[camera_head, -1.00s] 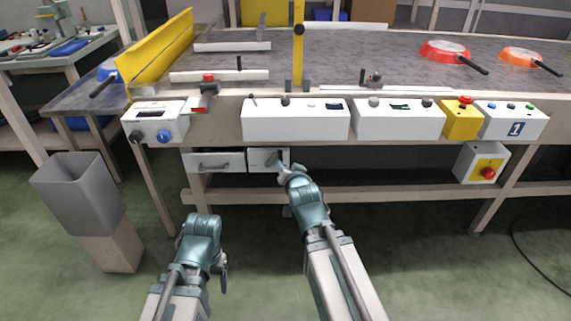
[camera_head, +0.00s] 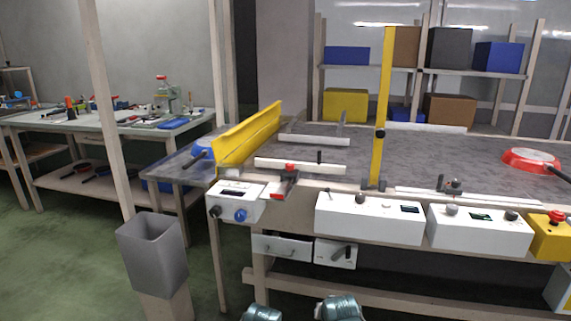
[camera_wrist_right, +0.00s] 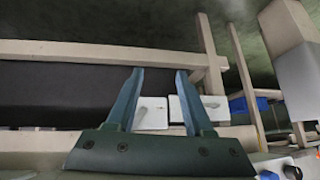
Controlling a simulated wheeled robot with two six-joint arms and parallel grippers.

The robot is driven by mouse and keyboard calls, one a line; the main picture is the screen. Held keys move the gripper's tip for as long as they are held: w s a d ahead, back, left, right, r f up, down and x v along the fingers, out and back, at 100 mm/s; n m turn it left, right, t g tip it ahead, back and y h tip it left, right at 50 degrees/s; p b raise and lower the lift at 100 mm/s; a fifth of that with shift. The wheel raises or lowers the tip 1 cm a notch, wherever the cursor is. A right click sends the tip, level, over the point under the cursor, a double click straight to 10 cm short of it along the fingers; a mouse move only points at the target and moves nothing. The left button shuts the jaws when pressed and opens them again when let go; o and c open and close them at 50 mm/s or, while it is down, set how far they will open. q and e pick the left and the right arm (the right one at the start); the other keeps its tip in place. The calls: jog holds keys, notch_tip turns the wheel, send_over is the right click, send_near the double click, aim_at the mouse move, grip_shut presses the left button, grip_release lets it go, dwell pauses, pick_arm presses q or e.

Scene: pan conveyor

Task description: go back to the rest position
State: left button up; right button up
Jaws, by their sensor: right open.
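My right gripper (camera_wrist_right: 160,80) is open in the right wrist view, with its two teal fingers apart and nothing between them. Beyond the fingertips are the two white drawer fronts (camera_wrist_right: 153,113) under the conveyor bench. In the head view only the teal top of my right wrist shows at the bottom edge, below those drawers (camera_head: 283,246). A teal piece of my left arm shows beside it at the bottom edge. My left gripper's fingers are out of the picture.
The conveyor bench (camera_head: 420,152) carries a red pan (camera_head: 530,157), a yellow guide (camera_head: 247,136), a yellow post (camera_head: 382,105) and control boxes (camera_head: 368,217). A grey bin (camera_head: 150,250) stands at left. Green floor between the bin and the left worktable (camera_head: 95,125) is clear.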

jog(key=s+a+f+n+g, duration=0.1)
jog(key=s+a+n+g, duration=0.15)
jog(key=s, duration=0.25)
jog(key=s+a+f+n+g+h+p, duration=0.1)
jog(key=s+a+n+g, duration=0.15)
jog(key=s, duration=0.35)
jog(key=s+a+f+n+g, duration=0.1)
jog(key=s+a+g, duration=0.15)
jog(key=s, duration=0.25)
notch_tip(320, 180, up, 35)
jog(key=p, duration=3.6)
jog(key=shift+s+d+r, duration=0.15)
jog(key=shift+d, duration=0.2)
jog(key=shift+g, duration=0.25)
